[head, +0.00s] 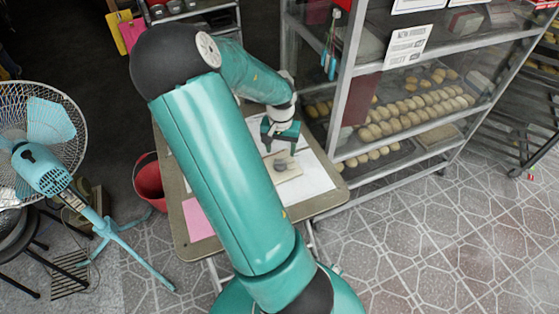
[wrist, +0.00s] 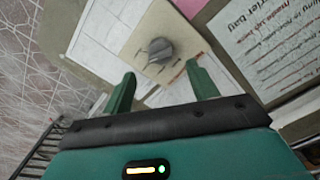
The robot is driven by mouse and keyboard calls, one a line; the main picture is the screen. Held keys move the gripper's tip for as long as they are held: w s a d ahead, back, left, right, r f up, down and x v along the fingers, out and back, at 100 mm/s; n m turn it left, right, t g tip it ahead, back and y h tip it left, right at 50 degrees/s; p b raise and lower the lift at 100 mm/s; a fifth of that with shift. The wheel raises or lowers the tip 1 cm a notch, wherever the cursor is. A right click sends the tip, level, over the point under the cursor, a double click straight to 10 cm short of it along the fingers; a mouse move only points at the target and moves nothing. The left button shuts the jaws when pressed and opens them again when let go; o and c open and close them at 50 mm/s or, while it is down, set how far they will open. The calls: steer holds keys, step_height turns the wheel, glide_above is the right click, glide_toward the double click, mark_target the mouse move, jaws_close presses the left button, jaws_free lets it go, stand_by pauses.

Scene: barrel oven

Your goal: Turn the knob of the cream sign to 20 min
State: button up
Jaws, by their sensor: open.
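The cream sign (wrist: 152,28) lies flat on papers on a small table. Its grey knob (wrist: 160,49) stands up from its face in the wrist view. In the head view the sign (head: 293,174) and the knob (head: 281,163) sit just in front of my gripper (head: 278,146). In the wrist view my gripper (wrist: 160,92) is open and empty, with its two green fingers apart. The knob shows beyond the fingertips, roughly midway between them, and no contact is visible. The markings on the sign are too small to read.
The table (head: 322,203) also bears white papers and a pink sheet (head: 197,219). A metal rack with trays of buns (head: 395,115) stands close on the right. A red bucket (head: 149,183) and a teal fan (head: 42,170) stand at left. Tiled floor (head: 440,240) is clear at front right.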

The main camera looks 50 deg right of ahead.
mark_target(280, 161)
step_height(280, 161, down, 7)
steer(key=shift+r, duration=0.1)
steer(key=shift+c, duration=0.5)
steer(key=c, duration=0.9)
steer(key=shift+m, duration=1.9)
steer(key=o, duration=1)
